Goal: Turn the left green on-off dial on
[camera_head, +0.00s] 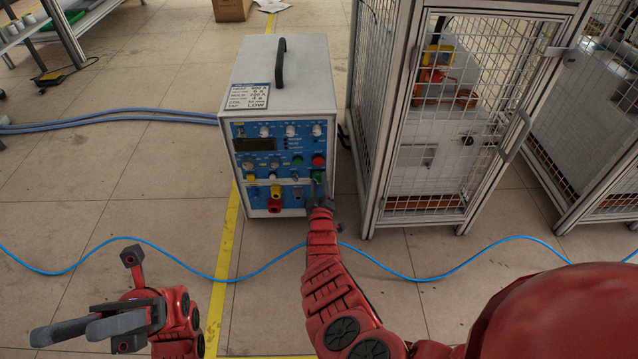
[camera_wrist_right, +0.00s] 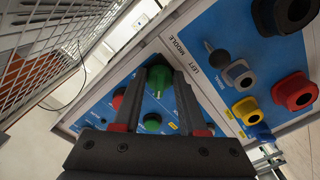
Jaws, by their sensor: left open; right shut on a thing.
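The induction heater (camera_head: 279,100) is a white box with a blue front panel of dials and buttons, standing on the floor. My right gripper (camera_head: 317,186) is at the panel's right side. In the right wrist view, its two fingers are shut on a green dial (camera_wrist_right: 159,79) near the "LEFT" label. My left gripper (camera_head: 95,305) is open and empty at the lower left, well away from the heater.
A wire-mesh cage (camera_head: 440,120) stands close to the right of the heater. A blue cable (camera_head: 270,262) runs across the floor in front. Thick blue hoses (camera_head: 110,119) lie to the left. The floor left of the heater is mostly free.

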